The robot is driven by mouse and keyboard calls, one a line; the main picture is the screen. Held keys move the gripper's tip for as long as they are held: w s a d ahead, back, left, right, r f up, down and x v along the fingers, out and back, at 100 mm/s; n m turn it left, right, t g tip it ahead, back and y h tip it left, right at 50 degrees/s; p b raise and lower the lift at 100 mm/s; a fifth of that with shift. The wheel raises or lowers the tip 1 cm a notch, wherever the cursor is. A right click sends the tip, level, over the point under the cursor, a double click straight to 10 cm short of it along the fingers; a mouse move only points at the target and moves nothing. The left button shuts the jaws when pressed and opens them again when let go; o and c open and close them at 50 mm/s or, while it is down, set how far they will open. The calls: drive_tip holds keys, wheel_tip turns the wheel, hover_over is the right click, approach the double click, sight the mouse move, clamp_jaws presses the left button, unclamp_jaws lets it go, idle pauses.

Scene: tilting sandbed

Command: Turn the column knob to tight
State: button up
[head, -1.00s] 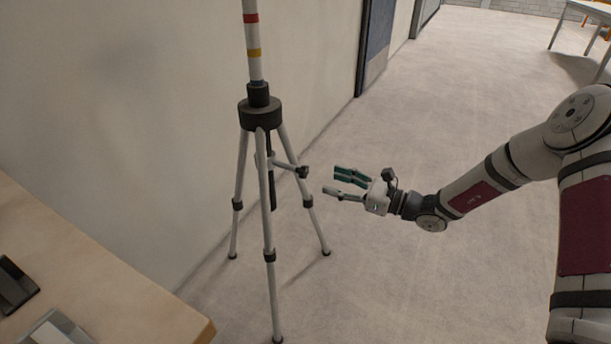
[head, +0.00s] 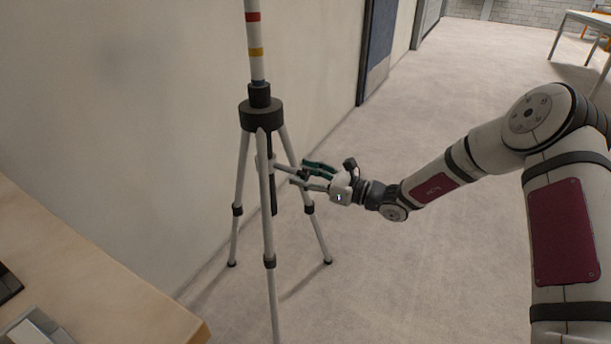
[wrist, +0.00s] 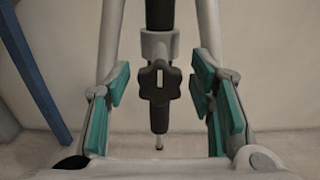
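The column knob (wrist: 158,83) is a dark, lobed knob on the tripod's centre column, below a light grey collar (wrist: 159,44). In the wrist view it sits midway between the green pads of my gripper (wrist: 163,110), with clear space on both sides. In the head view my gripper (head: 306,174) is at the right of the tripod (head: 265,190), with its fingers around or just in front of the end of the side arm. The fingers are open and hold nothing. The fingers partly hide the knob in the head view.
A wooden table (head: 110,285) with dark and grey items stands at the lower left. A wall runs behind the tripod. The tripod legs spread close to my gripper. The floor (head: 400,270) to the right is clear.

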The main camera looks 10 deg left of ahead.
drive_tip(key=c, duration=0.8)
drive_tip(key=shift+c, duration=0.2)
drive_tip(key=shift+r+m+p, duration=0.1)
drive_tip(key=shift+m+p, duration=0.3)
drive_tip(key=shift+p, duration=0.25)
drive_tip(key=m+p, duration=0.2)
drive_tip(key=p, duration=0.1)
drive_tip(key=shift+d+m+p, duration=0.1)
drive_tip(key=shift+m+p, duration=0.25)
drive_tip(key=shift+m, duration=0.05)
drive_tip(key=m+p, duration=0.3)
drive_tip(key=m, duration=0.1)
drive_tip(key=shift+m+p, duration=0.3)
drive_tip(key=m+p, duration=0.2)
drive_tip(key=m, duration=0.9)
drive_tip(key=shift+f+m, duration=0.2)
drive_tip(key=shift+m, duration=0.1)
drive_tip(key=shift+s, duration=0.1)
